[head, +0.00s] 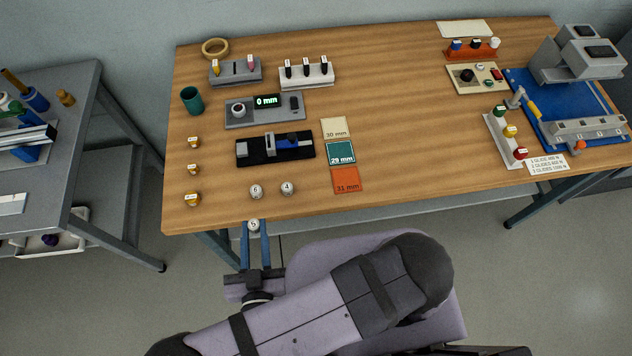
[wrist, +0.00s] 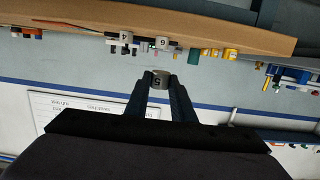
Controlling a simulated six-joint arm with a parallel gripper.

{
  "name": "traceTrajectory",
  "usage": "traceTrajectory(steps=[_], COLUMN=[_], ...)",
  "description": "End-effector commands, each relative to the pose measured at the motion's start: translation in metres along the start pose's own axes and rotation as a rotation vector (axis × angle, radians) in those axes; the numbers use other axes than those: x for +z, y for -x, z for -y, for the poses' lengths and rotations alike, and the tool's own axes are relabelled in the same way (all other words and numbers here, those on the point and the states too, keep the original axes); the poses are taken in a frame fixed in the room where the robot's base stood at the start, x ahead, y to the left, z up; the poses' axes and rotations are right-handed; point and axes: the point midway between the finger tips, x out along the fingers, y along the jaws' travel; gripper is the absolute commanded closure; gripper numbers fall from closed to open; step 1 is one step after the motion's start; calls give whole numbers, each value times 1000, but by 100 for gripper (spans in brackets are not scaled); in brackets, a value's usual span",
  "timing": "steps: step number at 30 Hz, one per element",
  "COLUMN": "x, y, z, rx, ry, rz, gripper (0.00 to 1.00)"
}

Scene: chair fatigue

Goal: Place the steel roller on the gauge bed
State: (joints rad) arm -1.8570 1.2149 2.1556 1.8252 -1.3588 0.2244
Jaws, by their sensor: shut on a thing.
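My gripper (head: 254,229) is shut on a steel roller (head: 253,225) marked 5, just off the table's front edge. The roller also shows between my fingertips in the wrist view (wrist: 159,82). Two more steel rollers, marked 6 (head: 256,192) and 4 (head: 287,188), stand on the table near that edge. The gauge bed (head: 258,153) is a black base with grey and blue blocks on it, behind those rollers. The gauge's grey readout box (head: 292,118) stands behind the bed and shows 0 mm.
Three colored cards, 30 mm (head: 335,128), 29 mm (head: 341,153) and 31 mm (head: 345,180), lie right of the bed. Several yellow pieces (head: 193,169) stand at left. A blue-based machine (head: 550,100) is far right. The middle-right tabletop (head: 410,140) is clear.

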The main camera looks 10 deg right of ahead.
Motion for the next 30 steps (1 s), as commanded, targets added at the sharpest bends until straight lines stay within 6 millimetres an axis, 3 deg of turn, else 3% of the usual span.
traceTrajectory(steps=[3,15,21,30], x=[10,26,30,30], y=[20,36,41,40], z=[-13,-74,-86,-86], rx=[24,330,383,382], ry=[-3,-49,-57,-57], rz=[0,-1,-1,-1], gripper=[100,100,100,100])
